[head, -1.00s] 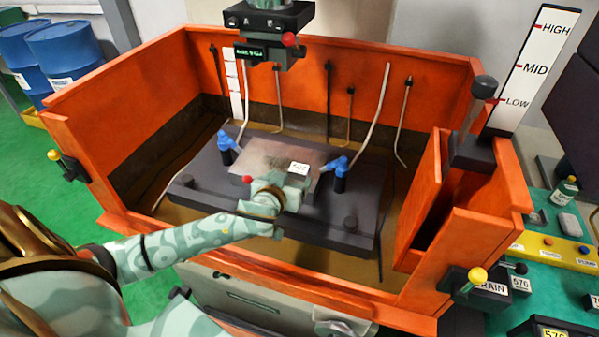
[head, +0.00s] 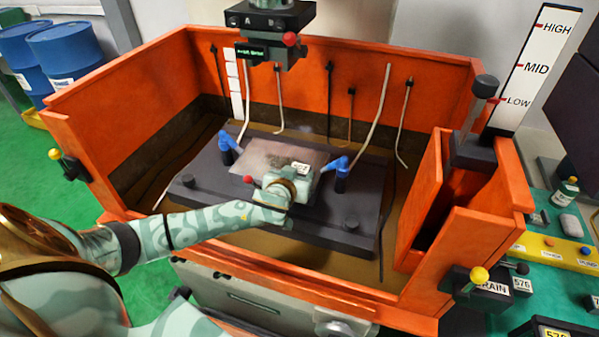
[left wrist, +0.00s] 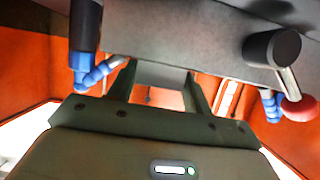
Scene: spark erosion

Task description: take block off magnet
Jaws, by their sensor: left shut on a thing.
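The grey steel block (head: 275,154), with a white label, is at the middle of the dark magnet plate (head: 215,195) inside the orange tank. My left gripper (head: 302,178) is at the block's front right side and covers part of it. In the left wrist view, the two fingers of my left gripper (left wrist: 158,88) are closed on the grey block (left wrist: 160,74). I cannot tell whether the block is clear of the plate. A lever with a red knob (left wrist: 298,110) shows at the right of the wrist view. My right gripper is not in view.
Blue nozzles (head: 226,150) and (head: 340,168) stand on either side of the block. The machine head (head: 270,30) hangs above and behind. The orange tank wall (head: 320,95) surrounds the plate. A level post (head: 478,110) stands at the right.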

